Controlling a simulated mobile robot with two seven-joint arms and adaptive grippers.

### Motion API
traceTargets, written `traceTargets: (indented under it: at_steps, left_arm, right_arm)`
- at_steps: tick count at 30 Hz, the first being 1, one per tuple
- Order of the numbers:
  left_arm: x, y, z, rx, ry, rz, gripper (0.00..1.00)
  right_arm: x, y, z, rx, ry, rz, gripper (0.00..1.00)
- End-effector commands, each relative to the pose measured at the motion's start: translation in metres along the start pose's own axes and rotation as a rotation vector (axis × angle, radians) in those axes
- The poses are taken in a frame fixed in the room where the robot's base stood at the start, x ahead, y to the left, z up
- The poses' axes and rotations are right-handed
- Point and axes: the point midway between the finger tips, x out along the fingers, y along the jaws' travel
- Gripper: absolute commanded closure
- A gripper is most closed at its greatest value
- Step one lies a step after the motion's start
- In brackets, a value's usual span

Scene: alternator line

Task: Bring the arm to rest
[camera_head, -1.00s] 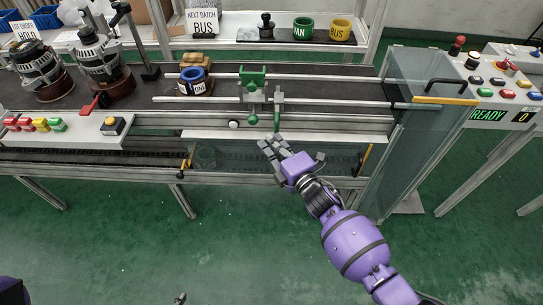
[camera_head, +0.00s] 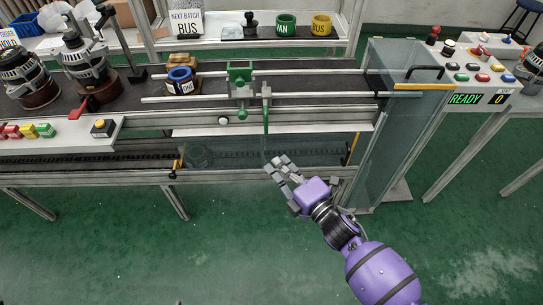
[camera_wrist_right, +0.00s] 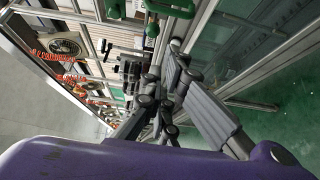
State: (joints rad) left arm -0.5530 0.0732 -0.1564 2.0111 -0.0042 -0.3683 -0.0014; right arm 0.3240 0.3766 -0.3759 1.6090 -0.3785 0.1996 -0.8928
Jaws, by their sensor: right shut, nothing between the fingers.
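My right arm is purple and comes in from the lower right of the head view. Its gripper (camera_head: 279,167) is shut and empty, in front of the lower edge of the conveyor frame (camera_head: 225,178). It is below the green clamp (camera_head: 240,78) and the thin green lever (camera_head: 265,120), apart from the clamp. In the right wrist view the dark grey fingers (camera_wrist_right: 160,100) are together, with green parts (camera_wrist_right: 170,8) beyond them. My left gripper does not show.
A clear panel box (camera_head: 375,130) with a yellow edge stands right of the gripper. A button console (camera_head: 480,70) reads READY 0. Alternators (camera_head: 85,62) stand on the belt at left. Green floor in front is free.

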Motion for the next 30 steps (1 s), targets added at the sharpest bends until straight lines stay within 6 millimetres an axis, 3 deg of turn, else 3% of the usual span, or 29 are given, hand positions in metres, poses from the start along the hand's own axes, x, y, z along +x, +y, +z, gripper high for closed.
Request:
traceTargets:
  at_steps: [21, 27, 30]
  left_arm:
    - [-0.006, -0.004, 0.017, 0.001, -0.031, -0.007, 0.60]
    - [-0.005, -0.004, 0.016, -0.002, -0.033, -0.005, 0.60]
    - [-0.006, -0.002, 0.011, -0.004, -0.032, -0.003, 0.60]
  right_arm:
    - [-0.004, -0.001, 0.001, 0.032, -0.004, -0.004, 1.00]
    - [-0.003, -0.003, 0.017, 0.309, -0.093, -0.046, 1.00]
    - [-0.025, -0.012, 0.024, 0.562, -0.197, -0.081, 1.00]
